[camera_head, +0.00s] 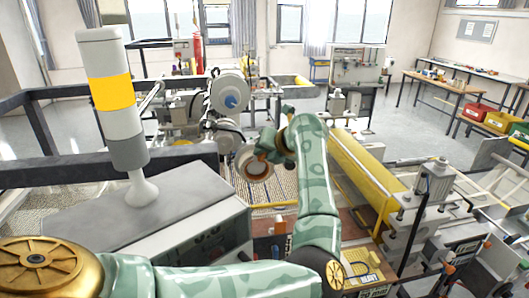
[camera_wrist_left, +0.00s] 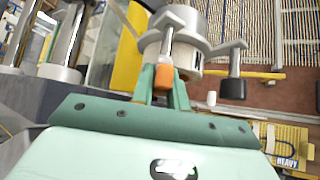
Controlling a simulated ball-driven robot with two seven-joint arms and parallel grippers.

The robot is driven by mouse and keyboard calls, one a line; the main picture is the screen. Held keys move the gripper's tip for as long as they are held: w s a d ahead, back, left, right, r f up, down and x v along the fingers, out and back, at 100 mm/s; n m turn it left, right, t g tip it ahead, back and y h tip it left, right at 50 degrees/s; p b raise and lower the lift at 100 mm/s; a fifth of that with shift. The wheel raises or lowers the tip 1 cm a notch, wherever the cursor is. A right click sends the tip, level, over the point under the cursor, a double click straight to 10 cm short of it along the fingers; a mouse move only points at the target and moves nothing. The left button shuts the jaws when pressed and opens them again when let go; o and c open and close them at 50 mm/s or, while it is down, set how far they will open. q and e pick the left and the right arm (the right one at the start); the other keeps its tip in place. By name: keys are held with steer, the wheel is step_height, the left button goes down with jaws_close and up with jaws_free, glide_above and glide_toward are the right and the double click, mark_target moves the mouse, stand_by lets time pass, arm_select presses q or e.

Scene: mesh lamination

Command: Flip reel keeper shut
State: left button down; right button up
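My left gripper (camera_head: 262,146) reaches in over the machine, beside a round reel end with a brown middle (camera_head: 257,166) in the head view. In the left wrist view, a grey metal piece with several arms sits on the reel's end (camera_wrist_left: 196,28). One arm, which looks like the reel keeper (camera_wrist_left: 167,42), points toward me and ends in an orange tip (camera_wrist_left: 164,76). The green fingers of my left gripper (camera_wrist_left: 163,84) stand on both sides of this tip and seem to be shut on it. Another arm ends in a black knob (camera_wrist_left: 233,88). My right gripper is not in view.
A signal column with a yellow band (camera_head: 111,92) stands on a grey cabinet (camera_head: 150,215) at left. A long yellow guard (camera_head: 365,178) lies to the right of my forearm. Larger grey reels (camera_head: 229,95) are behind. A yellow panel marked HEAVY (camera_wrist_left: 287,150) shows at lower right.

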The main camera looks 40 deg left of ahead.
arm_select(q)
steer(key=n+t+h+b, duration=0.1)
steer(key=t+h+b, duration=0.1)
steer(key=b, duration=0.2)
steer(key=shift+f+n+b, duration=0.2)
steer(key=shift+n+b, duration=0.1)
steer(key=shift+n, duration=0.1)
steer(key=shift+r+t, duration=0.1)
steer(key=shift+t, duration=0.2)
steer(key=shift+r, duration=0.15)
steer(key=c, duration=1.4)
jaws_free()
steer(key=shift+w, duration=0.1)
steer(key=shift+c, duration=0.2)
steer(key=b+v, duration=0.3)
steer(key=v, duration=1.3)
steer(key=shift+r, duration=0.35)
